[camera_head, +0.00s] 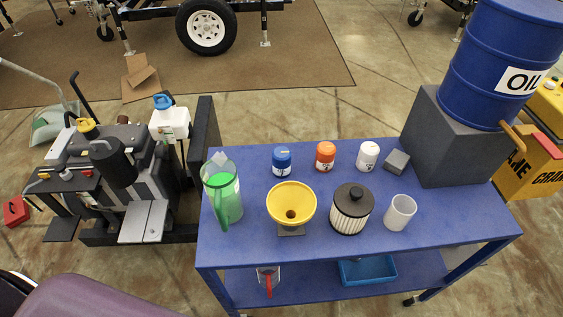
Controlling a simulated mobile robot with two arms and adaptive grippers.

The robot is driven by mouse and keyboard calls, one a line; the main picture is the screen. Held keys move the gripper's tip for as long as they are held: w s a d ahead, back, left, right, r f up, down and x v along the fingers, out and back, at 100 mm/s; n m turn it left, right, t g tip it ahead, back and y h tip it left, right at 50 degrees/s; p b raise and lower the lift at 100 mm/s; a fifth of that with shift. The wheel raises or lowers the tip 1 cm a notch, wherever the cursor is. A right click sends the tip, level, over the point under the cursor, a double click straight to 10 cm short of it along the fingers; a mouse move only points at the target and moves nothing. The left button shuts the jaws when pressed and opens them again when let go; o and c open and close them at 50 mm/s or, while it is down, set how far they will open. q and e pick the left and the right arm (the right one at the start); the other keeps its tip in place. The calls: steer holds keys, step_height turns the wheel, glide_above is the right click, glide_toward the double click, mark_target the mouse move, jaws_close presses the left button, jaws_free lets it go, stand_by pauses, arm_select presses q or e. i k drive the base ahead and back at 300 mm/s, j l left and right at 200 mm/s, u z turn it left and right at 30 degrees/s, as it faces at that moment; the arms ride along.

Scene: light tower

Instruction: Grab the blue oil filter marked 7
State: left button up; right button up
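The blue oil filter (282,161) stands upright near the back edge of the blue table (455,225), left of the middle. It has a pale label band with a dark mark that looks like a 7, but it is small. An orange-red filter (325,156) and a white filter (368,155) stand to its right in the same row, apart from it. Nothing touches the blue filter. Neither of my grippers is in view.
In front of the filters are a green jug (224,195), a yellow funnel (291,203), a black-capped pleated filter (351,210) and a white cup (400,212). A blue oil drum (500,62) sits on a grey block at right. An engine (125,180) stands left.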

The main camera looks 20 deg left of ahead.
mark_target(280, 156)
steer(key=k+j+z, duration=0.25)
steer(key=j+z, duration=0.2)
steer(key=k+j+z, duration=0.25)
steer(key=j+z, duration=0.25)
steer(key=l, duration=0.1)
